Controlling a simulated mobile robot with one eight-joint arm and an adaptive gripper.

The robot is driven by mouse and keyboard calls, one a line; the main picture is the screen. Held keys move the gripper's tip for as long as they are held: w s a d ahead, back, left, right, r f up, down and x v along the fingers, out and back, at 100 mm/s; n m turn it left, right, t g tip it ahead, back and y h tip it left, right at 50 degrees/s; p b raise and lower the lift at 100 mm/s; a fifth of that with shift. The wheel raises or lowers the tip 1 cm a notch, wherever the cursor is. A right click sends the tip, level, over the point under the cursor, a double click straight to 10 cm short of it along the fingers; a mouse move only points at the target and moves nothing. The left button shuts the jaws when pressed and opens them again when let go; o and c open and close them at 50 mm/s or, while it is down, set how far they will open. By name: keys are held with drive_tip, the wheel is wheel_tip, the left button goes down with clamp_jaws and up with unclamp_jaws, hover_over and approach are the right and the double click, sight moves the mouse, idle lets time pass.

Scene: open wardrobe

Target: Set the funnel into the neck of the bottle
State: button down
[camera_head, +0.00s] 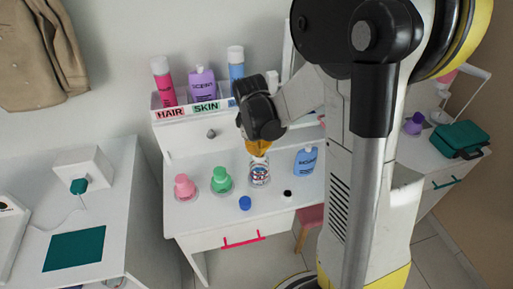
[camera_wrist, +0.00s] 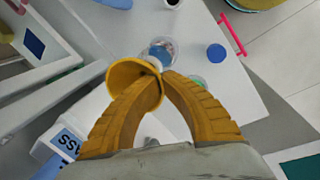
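A clear bottle (camera_head: 260,176) with a coloured label stands on the white vanity top. It also shows in the wrist view (camera_wrist: 161,50), just beyond my fingertips. My gripper (camera_head: 257,148) is directly above the bottle, with its orange fingers pointing down. In the wrist view the fingertips (camera_wrist: 160,74) come together on the funnel (camera_wrist: 122,74), a yellow-orange cone whose wide rim lies tilted by the left finger. The funnel's spout and the bottle's neck are hidden, so I cannot tell whether they touch.
A pink bottle (camera_head: 184,188) and a green bottle (camera_head: 221,181) stand left of the clear one. A blue bottle (camera_head: 306,161) stands right. A blue cap (camera_head: 245,203) and a small black item (camera_head: 287,193) lie in front. Behind is a shelf labelled HAIR and SKIN (camera_head: 188,111).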

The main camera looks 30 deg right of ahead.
drive_tip(key=shift+f+b, duration=0.55)
drive_tip(key=shift+f, duration=0.15)
drive_tip(key=c, duration=1.5)
unclamp_jaws()
drive_tip(key=shift+c, duration=0.2)
drive_tip(key=shift+r, duration=0.1)
drive_tip(key=v, duration=1.2)
drive_tip(key=s+a+r+m+t+y, duration=0.1)
drive_tip(key=s+a+m+t, duration=0.4)
drive_tip(key=s, duration=0.8)
drive_tip(key=a+r+m, duration=0.1)
drive_tip(key=a+m, duration=0.2)
drive_tip(key=a, duration=0.2)
drive_tip(key=shift+s+a+m+y, duration=0.15)
drive_tip(key=shift+a+m+y, duration=0.25)
